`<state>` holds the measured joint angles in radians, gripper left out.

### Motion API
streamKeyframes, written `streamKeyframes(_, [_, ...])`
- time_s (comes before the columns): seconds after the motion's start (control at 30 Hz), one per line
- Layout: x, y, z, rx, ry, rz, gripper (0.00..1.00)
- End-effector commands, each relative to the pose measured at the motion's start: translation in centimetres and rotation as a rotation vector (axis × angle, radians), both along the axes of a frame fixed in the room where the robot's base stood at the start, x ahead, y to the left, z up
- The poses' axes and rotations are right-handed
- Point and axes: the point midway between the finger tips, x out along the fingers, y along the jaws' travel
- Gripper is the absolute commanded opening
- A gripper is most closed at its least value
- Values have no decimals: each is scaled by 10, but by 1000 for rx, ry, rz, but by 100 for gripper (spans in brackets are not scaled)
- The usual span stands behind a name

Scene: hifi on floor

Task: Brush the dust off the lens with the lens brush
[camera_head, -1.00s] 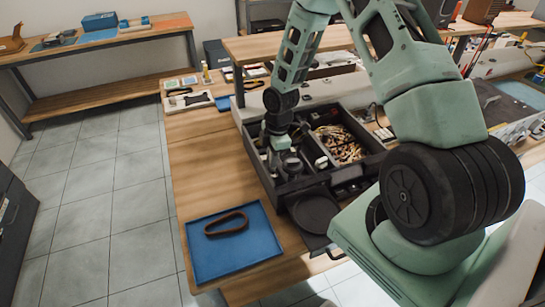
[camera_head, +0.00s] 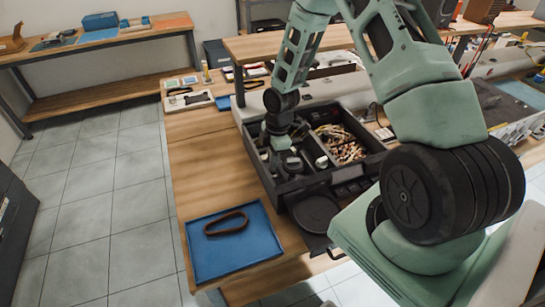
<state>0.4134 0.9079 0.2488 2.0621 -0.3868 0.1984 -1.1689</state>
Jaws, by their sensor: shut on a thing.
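My gripper (camera_head: 280,142) points down into the left compartment of a black divided case (camera_head: 262,172) on the wooden table. Its fingers are small and dark here, and what they hold cannot be made out. Dark round pieces (camera_head: 292,163) lie in the compartment right by the gripper; whether one of them is the lens I cannot tell. The lens brush cannot be picked out with certainty.
A blue tray (camera_head: 262,262) with a dark looped strap (camera_head: 226,223) lies at the table's near left end. A black round disc (camera_head: 316,213) lies in front of the case. Tangled tan pieces (camera_head: 342,147) fill the right compartment. The wooden top (camera_head: 205,170) left of the case is clear.

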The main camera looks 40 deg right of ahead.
Motion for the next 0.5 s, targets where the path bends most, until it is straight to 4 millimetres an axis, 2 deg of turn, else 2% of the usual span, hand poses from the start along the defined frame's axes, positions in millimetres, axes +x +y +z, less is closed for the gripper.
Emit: streamKeyframes(0.5, [-5,2,0,0,-1,0,0])
